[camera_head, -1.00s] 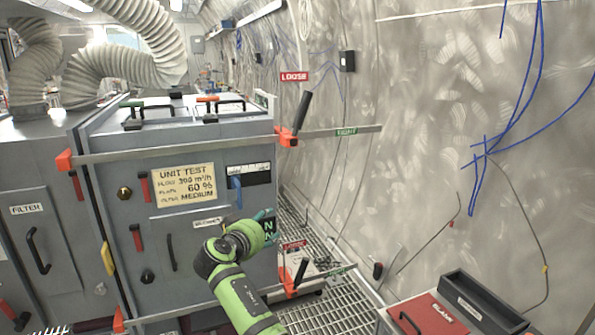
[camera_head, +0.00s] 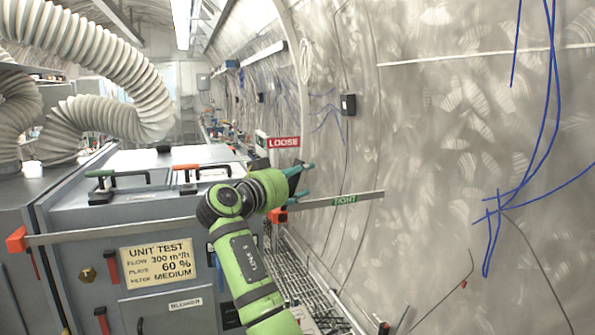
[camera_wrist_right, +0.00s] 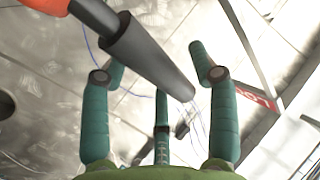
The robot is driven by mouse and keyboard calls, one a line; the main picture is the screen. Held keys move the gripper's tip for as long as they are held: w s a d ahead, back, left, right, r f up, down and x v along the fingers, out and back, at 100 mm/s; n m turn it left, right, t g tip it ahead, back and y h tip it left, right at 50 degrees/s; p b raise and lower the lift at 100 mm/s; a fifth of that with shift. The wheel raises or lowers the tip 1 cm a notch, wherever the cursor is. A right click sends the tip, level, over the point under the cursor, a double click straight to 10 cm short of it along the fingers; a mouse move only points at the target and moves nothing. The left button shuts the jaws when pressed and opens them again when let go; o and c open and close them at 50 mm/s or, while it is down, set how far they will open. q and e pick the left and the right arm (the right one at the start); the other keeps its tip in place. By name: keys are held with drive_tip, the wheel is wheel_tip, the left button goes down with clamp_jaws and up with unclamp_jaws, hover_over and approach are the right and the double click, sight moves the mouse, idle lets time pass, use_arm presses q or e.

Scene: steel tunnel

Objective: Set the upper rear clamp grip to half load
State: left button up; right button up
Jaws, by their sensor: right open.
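The upper clamp bar (camera_head: 130,230) crosses the top of the grey unit and runs on to the right. Its orange block (camera_head: 280,216) sits at the unit's right corner. A red LOOSE sign (camera_head: 284,142) is above it and a green TIGHT sign (camera_head: 345,199) is on the bar to the right. My right gripper (camera_head: 303,180) is at the block, with teal fingers open, and hides the black grip in the head view. In the right wrist view the black grip (camera_wrist_right: 146,50) slants between the open fingers of my right gripper (camera_wrist_right: 157,72); contact is unclear. My left gripper is out of view.
The grey unit (camera_head: 200,285) stands at left with a yellow test card (camera_head: 157,262) and handles on top. Ribbed white hoses (camera_head: 90,60) hang behind it. The curved tunnel wall (camera_head: 430,150) with blue cables is at right. Grating (camera_head: 305,285) lies between.

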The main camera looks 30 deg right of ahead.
drive_tip(key=shift+w+d, duration=0.1)
drive_tip(key=shift+d, duration=0.1)
drive_tip(key=shift+a, duration=0.2)
drive_tip(key=shift+c, duration=1.2)
clamp_jaws()
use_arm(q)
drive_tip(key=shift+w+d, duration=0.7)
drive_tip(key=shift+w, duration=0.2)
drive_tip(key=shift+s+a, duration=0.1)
